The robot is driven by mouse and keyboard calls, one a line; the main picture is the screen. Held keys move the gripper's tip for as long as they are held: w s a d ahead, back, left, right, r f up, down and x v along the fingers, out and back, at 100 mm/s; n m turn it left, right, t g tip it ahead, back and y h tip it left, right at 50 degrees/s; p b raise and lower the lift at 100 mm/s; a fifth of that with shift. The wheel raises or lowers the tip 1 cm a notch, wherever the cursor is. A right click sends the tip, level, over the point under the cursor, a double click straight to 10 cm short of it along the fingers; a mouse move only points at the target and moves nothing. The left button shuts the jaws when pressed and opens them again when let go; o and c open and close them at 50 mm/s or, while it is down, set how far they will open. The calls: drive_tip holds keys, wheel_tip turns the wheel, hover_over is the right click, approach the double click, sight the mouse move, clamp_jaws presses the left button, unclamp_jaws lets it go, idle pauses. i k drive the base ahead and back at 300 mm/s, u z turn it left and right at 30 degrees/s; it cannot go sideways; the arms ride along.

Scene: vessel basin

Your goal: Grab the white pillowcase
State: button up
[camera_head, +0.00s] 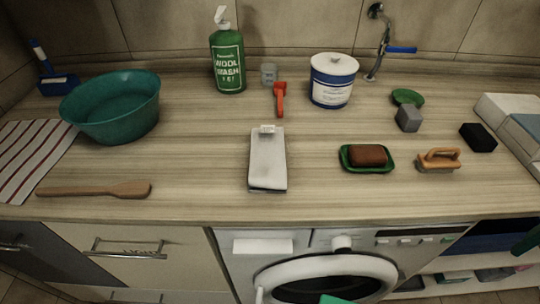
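The white pillowcase appears to be the folded white cloth (267,162) lying flat on the wooden counter, near its front edge and above the washing machine. It is a narrow rectangle with a small white tag or clip at its far end and a darker layer at its near edge. Nothing covers it. My gripper cannot be made out in this view. A small green piece (335,299) shows at the bottom edge, and I cannot tell what it is.
On the counter (210,150), a teal basin (112,122) and wooden spatula (95,190) are left. A soap dish (348,162) and brush (438,160) are right. Counter around the cloth is clear.

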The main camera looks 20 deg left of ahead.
sight(268, 170)
drive_tip(key=z, duration=0.8)
drive_tip(key=k, duration=1.35)
drive_tip(key=u, duration=0.35)
drive_tip(key=i, duration=0.5)
